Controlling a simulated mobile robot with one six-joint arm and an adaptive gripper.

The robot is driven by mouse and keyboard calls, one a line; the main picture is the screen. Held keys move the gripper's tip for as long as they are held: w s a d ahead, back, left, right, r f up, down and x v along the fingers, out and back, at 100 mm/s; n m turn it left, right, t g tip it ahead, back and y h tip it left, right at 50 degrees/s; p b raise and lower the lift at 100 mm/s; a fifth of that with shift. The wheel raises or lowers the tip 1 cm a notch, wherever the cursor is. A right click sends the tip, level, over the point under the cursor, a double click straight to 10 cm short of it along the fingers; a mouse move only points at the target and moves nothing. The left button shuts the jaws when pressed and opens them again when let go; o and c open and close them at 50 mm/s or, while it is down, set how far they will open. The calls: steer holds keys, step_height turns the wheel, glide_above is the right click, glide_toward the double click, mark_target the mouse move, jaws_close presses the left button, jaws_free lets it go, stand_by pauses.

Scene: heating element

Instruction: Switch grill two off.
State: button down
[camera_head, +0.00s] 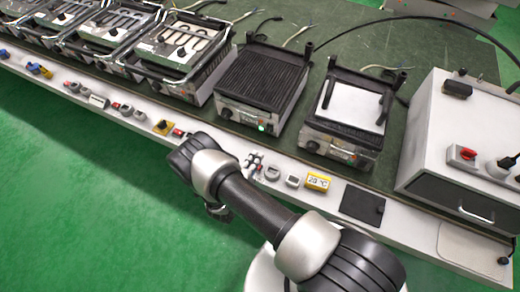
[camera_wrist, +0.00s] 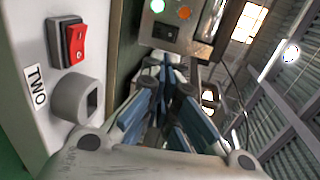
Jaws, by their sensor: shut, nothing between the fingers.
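The red rocker switch (camera_wrist: 75,44) in its dark frame is on a pale panel at the left of the wrist view. A label reading TWO (camera_wrist: 36,87) and a grey square socket (camera_wrist: 76,98) are below it. My gripper (camera_wrist: 168,85), with blue finger pads, is shut and empty, to the right of the switch and apart from it. A grill front (camera_wrist: 177,27) above shows a lit green lamp and an orange lamp. In the head view the ribbed grill (camera_head: 262,78) has a lit green lamp; my wrist hides part of the panel before it.
A flat-plate grill (camera_head: 349,105) stands to the right, and a white box (camera_head: 455,130) with a red switch beyond it. Open green floor (camera_head: 80,200) lies at the left front.

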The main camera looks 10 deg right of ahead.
steer(key=b, duration=0.3)
glide_toward(273, 128)
steer(key=x, duration=0.4)
steer(key=shift+d+f, duration=0.1)
steer(key=shift+f, duration=0.3)
steer(key=shift+w+d+r, duration=0.1)
steer(key=shift+w+d, duration=0.25)
steer(key=shift+w, duration=0.1)
steer(key=shift+w+d+r+g+p, duration=0.2)
steer(key=shift+w+r+g+p, duration=0.1)
steer(key=shift+r+p, duration=0.15)
steer(key=shift+f+y, duration=0.15)
steer(key=shift+y, duration=0.15)
steer(key=shift+f, duration=0.1)
